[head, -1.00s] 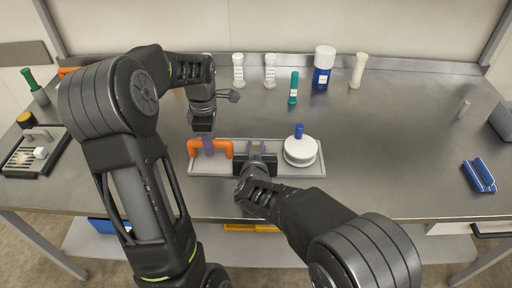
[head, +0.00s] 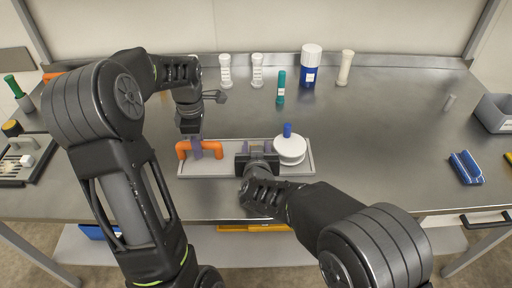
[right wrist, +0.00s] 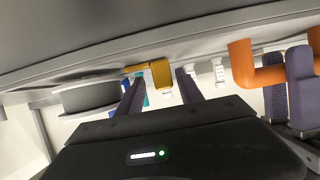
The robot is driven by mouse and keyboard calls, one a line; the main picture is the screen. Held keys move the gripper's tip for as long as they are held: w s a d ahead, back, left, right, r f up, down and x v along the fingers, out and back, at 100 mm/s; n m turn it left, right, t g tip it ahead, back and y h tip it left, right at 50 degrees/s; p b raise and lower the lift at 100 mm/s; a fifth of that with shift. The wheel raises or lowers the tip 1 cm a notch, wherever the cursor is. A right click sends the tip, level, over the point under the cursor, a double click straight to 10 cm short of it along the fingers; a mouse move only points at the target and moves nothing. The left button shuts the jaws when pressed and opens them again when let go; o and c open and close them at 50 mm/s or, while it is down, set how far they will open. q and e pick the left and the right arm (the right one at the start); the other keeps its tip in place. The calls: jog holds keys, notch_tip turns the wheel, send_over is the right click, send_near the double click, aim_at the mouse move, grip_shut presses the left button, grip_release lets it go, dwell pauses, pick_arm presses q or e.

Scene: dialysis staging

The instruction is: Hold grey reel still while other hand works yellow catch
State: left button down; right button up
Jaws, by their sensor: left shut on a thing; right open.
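The reel (head: 290,148), a pale round disc with a blue knob (head: 287,130), sits at the right of a light grey tray (head: 228,170). It looks grey in the right wrist view (right wrist: 88,97). My left gripper (head: 198,149) is shut on the orange handle (head: 183,150) at the tray's left, not on the reel. My right gripper (head: 257,147) is open over the tray, just left of the reel. In the right wrist view the yellow catch (right wrist: 161,73) shows between its fingers (right wrist: 160,90), with no clear contact. The catch is hidden in the head view.
White holders (head: 225,70), a teal tube (head: 280,88) and a blue bottle (head: 309,68) stand at the back. A blue rack (head: 466,167) and grey bin (head: 494,113) are at the right, a dark tray (head: 22,165) at the left. The right-centre table is clear.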

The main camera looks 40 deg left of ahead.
jog(key=shift+s+r, duration=0.1)
jog(key=shift+s, duration=0.05)
pick_arm(q)
jog(key=shift+d, duration=0.1)
pick_arm(e)
jog(key=v, duration=1.1)
jog(key=shift+s+d+r, duration=0.1)
jog(key=shift+s+d, duration=0.15)
pick_arm(q)
jog(key=c, duration=0.9)
grip_release()
jog(key=shift+r+p, duration=3.2)
jog(key=shift+r, duration=0.85)
pick_arm(e)
notch_tip(320, 180, up, 6)
jog(key=shift+r, duration=0.2)
pick_arm(q)
jog(key=shift+f, duration=0.1)
